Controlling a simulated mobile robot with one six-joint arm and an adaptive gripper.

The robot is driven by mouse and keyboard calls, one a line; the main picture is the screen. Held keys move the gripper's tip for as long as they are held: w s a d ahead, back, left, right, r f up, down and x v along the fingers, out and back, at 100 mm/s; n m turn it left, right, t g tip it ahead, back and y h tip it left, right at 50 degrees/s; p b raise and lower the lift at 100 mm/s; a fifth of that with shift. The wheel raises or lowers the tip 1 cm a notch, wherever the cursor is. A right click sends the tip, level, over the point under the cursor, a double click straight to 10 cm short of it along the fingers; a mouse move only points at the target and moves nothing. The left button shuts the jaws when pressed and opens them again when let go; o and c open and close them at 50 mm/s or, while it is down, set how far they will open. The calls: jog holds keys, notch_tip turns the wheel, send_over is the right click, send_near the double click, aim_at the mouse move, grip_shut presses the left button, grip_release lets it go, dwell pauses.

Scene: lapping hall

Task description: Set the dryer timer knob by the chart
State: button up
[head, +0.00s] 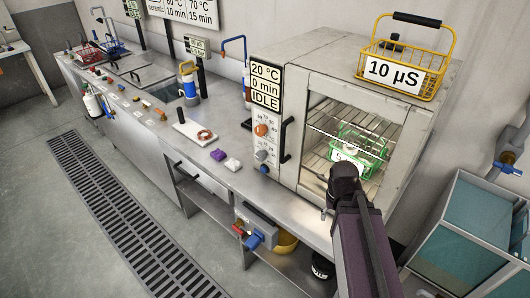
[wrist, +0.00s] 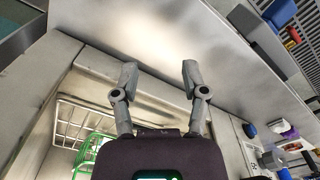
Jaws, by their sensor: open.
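The dryer (head: 335,60) stands at the right end of the steel counter in the head view. Its display (head: 265,87) reads 20 °C, 0 min, IDLE. Below it are an orange knob (head: 261,130) with a printed scale, a grey knob (head: 261,155) and a blue knob (head: 264,169); their exact settings are too small to read. The wall chart (head: 183,11) is cut off at the top; "ceramic", 60 °C 10 min and 70 °C 15 min show. My gripper (head: 326,196) is in front of the dryer's lower front, right of the knobs. In the wrist view, its fingers (wrist: 158,76) are apart and empty.
A green basket (head: 362,142) sits on a rack inside the dryer. A yellow basket (head: 412,88) labelled 10 µS stands on top. A black handle (head: 286,139) juts out between knobs and window. Purple (head: 217,155) and white (head: 233,164) items lie on the counter.

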jog(key=shift+a, duration=0.25)
